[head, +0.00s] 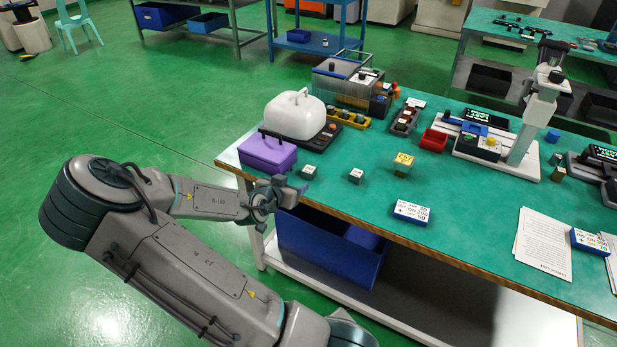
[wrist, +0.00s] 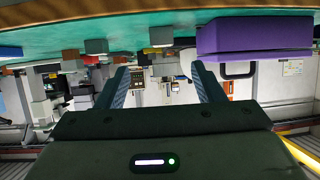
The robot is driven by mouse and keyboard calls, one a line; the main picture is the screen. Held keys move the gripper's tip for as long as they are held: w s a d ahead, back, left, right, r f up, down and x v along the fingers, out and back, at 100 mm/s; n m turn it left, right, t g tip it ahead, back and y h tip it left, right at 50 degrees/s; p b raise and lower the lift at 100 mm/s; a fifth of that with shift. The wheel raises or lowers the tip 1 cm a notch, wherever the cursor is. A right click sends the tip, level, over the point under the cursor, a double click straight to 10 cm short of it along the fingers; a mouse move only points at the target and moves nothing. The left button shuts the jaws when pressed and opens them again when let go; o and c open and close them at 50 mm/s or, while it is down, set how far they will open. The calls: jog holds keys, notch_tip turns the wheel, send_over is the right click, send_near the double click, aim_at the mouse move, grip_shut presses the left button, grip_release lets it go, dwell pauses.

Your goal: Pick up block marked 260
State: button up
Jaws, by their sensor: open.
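Two small dark blocks with pale tops stand on the green table (head: 335,215) near its front left: a left block (head: 309,172) and a middle block (head: 355,176). A yellow block (head: 403,163) stands to their right. The marks on them are too small to read, so I cannot tell which is 260. My gripper (head: 291,189) is at the table's front left edge, just in front of the left block and apart from it. In the upside-down wrist view, my gripper (wrist: 160,68) has its fingers spread, with nothing held between them.
A purple box (head: 267,152) with a dark handle stands left of the blocks, close to my gripper; it also shows in the wrist view (wrist: 255,36). A white-lidded machine (head: 295,114) is behind it. Green table is clear between the blocks.

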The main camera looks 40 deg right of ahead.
aim_at(309, 169)
jog(key=shift+h, duration=0.3)
jog(key=x, duration=0.9)
jog(key=shift+w+d+r+p, duration=0.1)
jog(key=shift+w+d+p, duration=0.15)
jog(key=shift+d+p, duration=0.15)
jog(key=p+x, duration=0.1)
jog(key=x, duration=0.3)
jog(key=shift+w+f, duration=0.15)
jog(key=shift+f, duration=0.1)
jog(key=c, duration=1.3)
jog(key=shift+r, duration=0.2)
